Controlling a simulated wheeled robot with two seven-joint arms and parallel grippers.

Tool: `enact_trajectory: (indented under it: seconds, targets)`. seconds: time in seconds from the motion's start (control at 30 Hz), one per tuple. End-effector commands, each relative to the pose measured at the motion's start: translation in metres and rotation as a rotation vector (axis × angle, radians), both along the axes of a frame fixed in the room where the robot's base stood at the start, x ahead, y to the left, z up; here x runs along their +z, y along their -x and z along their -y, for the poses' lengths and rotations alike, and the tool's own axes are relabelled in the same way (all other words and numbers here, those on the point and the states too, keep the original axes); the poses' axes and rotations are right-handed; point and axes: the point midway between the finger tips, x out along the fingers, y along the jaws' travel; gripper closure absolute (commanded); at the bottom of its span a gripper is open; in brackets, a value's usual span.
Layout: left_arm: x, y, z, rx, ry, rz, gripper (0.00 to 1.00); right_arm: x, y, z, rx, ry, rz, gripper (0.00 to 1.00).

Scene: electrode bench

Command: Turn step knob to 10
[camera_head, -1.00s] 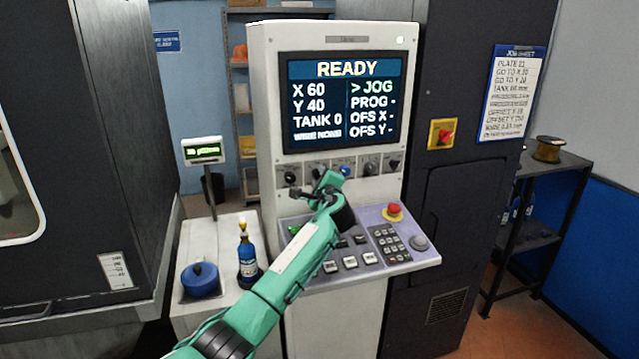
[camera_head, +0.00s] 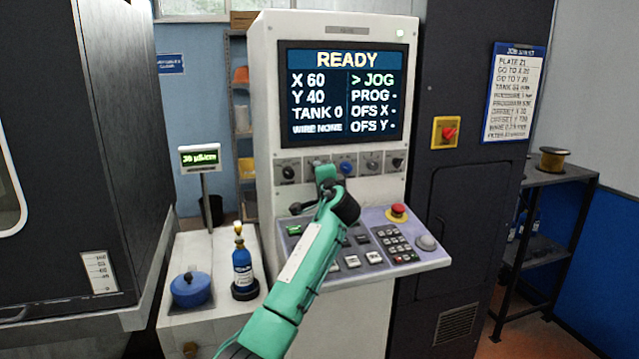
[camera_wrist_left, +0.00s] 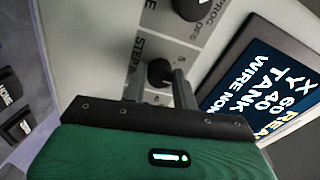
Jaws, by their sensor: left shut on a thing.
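My left gripper (camera_head: 325,172) reaches up to the row of knobs under the screen of the white control console (camera_head: 262,100). It covers the second knob from the left in the head view. In the left wrist view, my left gripper (camera_wrist_left: 160,80) has its two fingers on either side of a black knob (camera_wrist_left: 158,72) beside the label STEP, shut on it. The knob's pointer and scale are too small to read. The screen (camera_head: 345,95) shows READY, X 60, Y 40, TANK 0, WIRE NONE and > JOG. My right gripper is not in view.
Below is a keypad shelf with a red stop button (camera_head: 398,211). A blue bottle (camera_head: 242,265) and blue pot (camera_head: 190,289) stand at left.

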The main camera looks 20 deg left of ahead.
Motion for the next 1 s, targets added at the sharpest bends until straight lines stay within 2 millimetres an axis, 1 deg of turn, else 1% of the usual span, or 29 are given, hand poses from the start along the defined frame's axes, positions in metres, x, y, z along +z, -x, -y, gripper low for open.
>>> enact_trajectory:
  seconds: [0.03,0.53,0.57,0.6,0.67,1.0]
  targets:
    - [-0.004,-0.0002,0.0002,0.001,0.009,0.001,0.95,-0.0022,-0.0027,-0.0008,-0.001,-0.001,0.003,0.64]
    - [-0.0032,-0.0002,0.0003,0.001,0.024,0.01,0.95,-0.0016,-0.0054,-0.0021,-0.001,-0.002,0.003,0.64]
    - [-0.0031,-0.0001,0.0003,0.001,0.024,0.011,0.68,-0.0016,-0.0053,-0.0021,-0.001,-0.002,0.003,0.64]
    - [-0.0031,-0.0001,0.0003,0.001,0.024,0.011,0.6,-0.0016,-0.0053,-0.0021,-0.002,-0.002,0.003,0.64]
    - [-0.0027,-0.0002,0.0002,0.001,0.024,0.011,0.5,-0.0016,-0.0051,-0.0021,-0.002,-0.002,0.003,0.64]
    - [-0.0015,0.0017,0.0014,0.001,0.023,0.014,0.5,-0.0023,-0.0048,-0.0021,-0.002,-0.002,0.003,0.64]
